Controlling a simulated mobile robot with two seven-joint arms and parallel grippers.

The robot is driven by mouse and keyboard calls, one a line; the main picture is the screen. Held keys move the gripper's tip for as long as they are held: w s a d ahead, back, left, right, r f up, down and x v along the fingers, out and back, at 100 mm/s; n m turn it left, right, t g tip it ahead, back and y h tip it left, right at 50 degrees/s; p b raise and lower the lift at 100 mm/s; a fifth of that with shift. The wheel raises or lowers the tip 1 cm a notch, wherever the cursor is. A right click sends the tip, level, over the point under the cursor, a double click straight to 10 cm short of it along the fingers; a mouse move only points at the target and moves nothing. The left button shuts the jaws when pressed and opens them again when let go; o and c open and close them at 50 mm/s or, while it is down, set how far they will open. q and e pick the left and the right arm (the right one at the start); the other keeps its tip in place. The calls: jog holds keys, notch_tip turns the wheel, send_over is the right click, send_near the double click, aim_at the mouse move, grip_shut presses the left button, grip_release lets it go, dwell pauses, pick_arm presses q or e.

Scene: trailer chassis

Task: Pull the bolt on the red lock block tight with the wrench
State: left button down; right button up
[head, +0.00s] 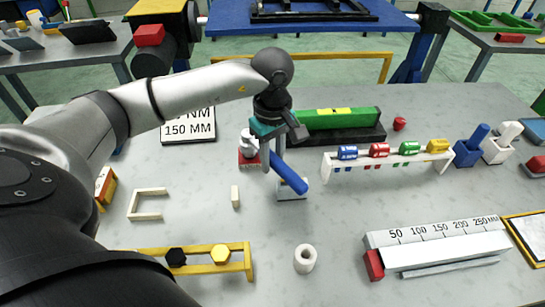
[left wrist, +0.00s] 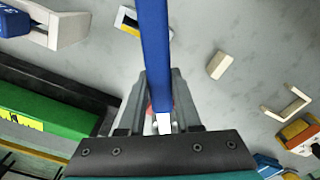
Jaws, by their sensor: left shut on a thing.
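The wrench shows as a long blue handle (head: 289,174) in the head view, slanting down to the right from my left gripper (head: 275,158). The gripper is shut on it. In the left wrist view the blue handle (left wrist: 155,45) runs from the top edge down between the jaws (left wrist: 159,100) to a pale end. The red lock block (head: 249,161) is just left of the gripper in the head view, with a silvery bolt-like part (head: 248,142) on top. The gripper partly hides this area, so I cannot tell whether the wrench touches the bolt. My right gripper is out of view.
A small pale block (head: 291,190) is under the handle's lower end. A green bar on a black base (head: 338,119) and a white rack with coloured pieces (head: 385,160) stand to the right. A cream stick (head: 235,196) and a white ring (head: 305,259) lie nearer on the grey table.

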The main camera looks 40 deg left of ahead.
pick_arm(q)
jog(key=shift+f+b, duration=0.65)
jog(key=shift+b, duration=0.05)
dwell(0.6)
jog(key=c, duration=1.1)
grip_release()
grip_shut()
